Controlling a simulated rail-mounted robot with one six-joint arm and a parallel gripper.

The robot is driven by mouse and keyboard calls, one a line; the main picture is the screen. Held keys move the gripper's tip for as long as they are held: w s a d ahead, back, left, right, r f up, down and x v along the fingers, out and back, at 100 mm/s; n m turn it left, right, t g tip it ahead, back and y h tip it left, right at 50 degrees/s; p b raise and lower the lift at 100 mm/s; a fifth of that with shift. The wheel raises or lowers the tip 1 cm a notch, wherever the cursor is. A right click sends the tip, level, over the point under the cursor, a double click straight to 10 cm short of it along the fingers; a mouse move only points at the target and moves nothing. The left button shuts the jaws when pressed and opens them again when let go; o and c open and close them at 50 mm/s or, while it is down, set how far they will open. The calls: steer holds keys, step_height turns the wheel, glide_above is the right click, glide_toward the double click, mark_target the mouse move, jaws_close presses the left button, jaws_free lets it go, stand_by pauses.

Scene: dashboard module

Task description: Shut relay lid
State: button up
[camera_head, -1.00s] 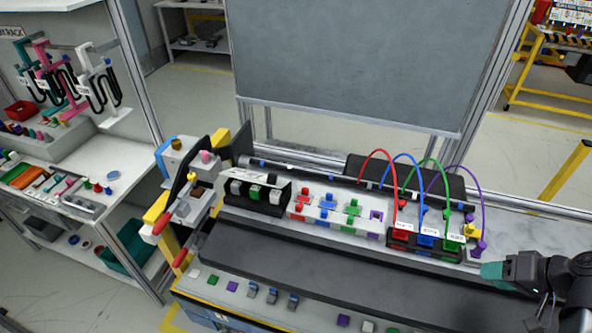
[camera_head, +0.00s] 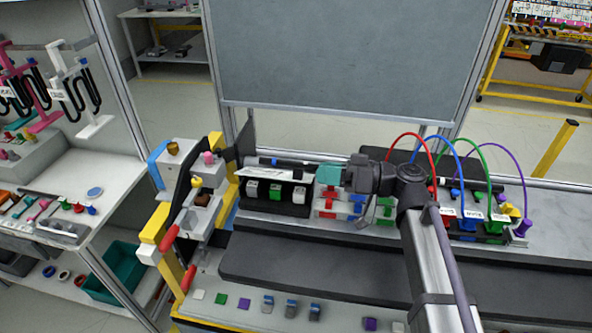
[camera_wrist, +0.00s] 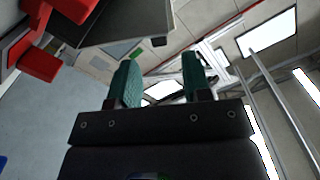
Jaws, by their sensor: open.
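The relay box (camera_head: 292,208) is a black housing left of centre on the bench in the head view. It holds a white, a green and another white relay. Its lid (camera_head: 285,173), with a pale label strip, stands raised at the back of the box. My gripper (camera_head: 328,176), with teal fingers, is just right of the lid, above the coloured connectors, and points left. Whether it touches the lid cannot be told. In the wrist view my gripper (camera_wrist: 158,82) is open with nothing visible between its fingers; a dark grey panel (camera_wrist: 125,22) lies beyond them.
Coloured connectors (camera_head: 325,208) sit right of the relay box, partly behind my arm. Looped cables (camera_head: 460,150) rise farther right. A fixture with red-tipped levers (camera_head: 170,238) stands to the left. A dark flat strip (camera_head: 300,262) in front is clear.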

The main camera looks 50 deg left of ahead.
mark_target(299, 169)
steer(key=x, duration=0.6)
steer(key=shift+s+a, duration=0.1)
jaws_close()
